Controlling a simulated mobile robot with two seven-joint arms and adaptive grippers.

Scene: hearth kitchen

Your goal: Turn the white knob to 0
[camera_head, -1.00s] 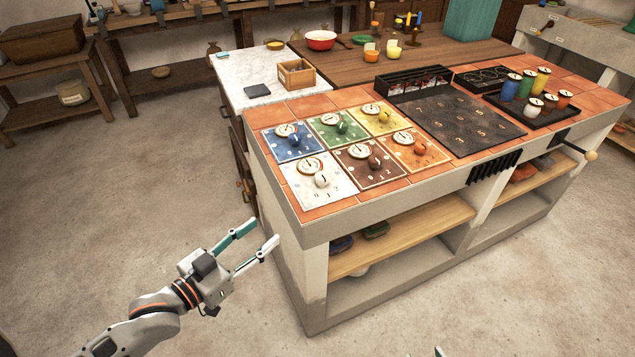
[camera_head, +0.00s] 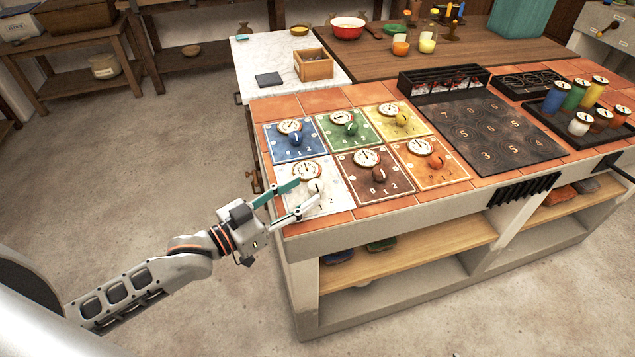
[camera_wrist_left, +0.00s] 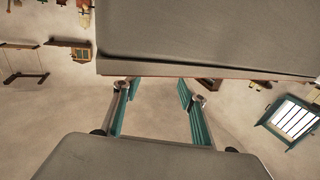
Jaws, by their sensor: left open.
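The white panel (camera_head: 327,176) lies at the front left corner of the tiled counter. It bears a round gauge (camera_head: 307,169) and a white knob (camera_head: 316,187), with printed numbers beside it. The knob's setting is too small to read. My left gripper (camera_head: 307,195) is open and empty, its fingertips over the panel's front left part, close to the knob. Contact with the knob cannot be told. In the left wrist view the two fingers (camera_wrist_left: 158,88) are apart, with a broad grey surface beyond them; the knob is not seen there. My right gripper is not in view.
Blue (camera_head: 292,142), green (camera_head: 350,128), yellow (camera_head: 402,122), brown (camera_head: 375,176) and orange (camera_head: 430,162) panels with knobs lie close by. A dark numbered board (camera_head: 481,130) is to the right. The floor left of the counter is clear.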

